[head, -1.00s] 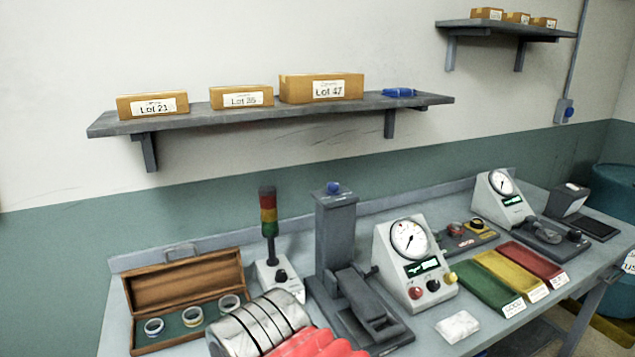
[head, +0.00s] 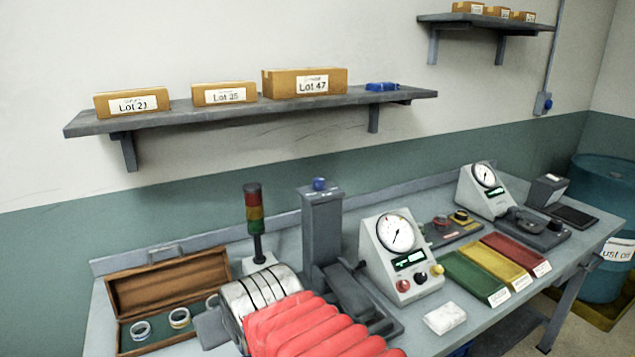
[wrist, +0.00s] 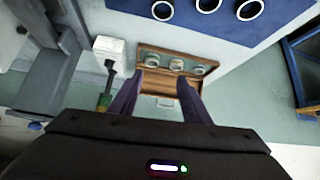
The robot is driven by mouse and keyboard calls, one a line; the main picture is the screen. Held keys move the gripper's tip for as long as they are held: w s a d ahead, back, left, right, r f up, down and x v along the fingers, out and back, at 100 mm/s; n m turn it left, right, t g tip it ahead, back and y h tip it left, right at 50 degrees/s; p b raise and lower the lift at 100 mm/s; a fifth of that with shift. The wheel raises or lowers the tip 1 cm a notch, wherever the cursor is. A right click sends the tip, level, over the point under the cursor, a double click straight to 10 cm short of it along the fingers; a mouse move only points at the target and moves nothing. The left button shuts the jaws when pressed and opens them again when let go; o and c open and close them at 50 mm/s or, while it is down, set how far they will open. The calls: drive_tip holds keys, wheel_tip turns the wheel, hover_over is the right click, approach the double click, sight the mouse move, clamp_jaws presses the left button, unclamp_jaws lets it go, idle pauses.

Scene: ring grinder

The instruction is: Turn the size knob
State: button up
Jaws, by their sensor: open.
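I cannot tell for sure which control is the size knob. The gauge box (head: 399,255) on the bench carries a red knob (head: 403,285), a black knob (head: 420,277) and a yellow one (head: 437,270). A yellow and black control (head: 461,216) sits on a low panel behind the trays.
The open wooden box (head: 168,283) holds rings at the left. A grey upright press (head: 322,235) stands beside my arm. Green (head: 472,277), yellow (head: 496,262) and red trays (head: 512,250) lie at the right, near a white block (head: 445,318). A shelf (head: 250,106) hangs above.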

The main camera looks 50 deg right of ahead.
drive_tip(key=w+d+r+m+t+h, duration=0.2)
drive_tip(key=w+d, duration=0.1)
drive_tip(key=d, duration=0.4)
drive_tip(key=w+d+r+m+t+h, duration=0.15)
drive_tip(key=w+d, duration=0.25)
drive_tip(key=d, duration=0.4)
drive_tip(key=m+t+h, duration=0.2)
drive_tip(key=h, duration=0.4)
approach(319, 183)
drive_tip(key=v, duration=0.2)
drive_tip(key=shift+s+d, duration=0.1)
drive_tip(key=shift+s, duration=0.05)
drive_tip(key=shift+x, duration=6.95)
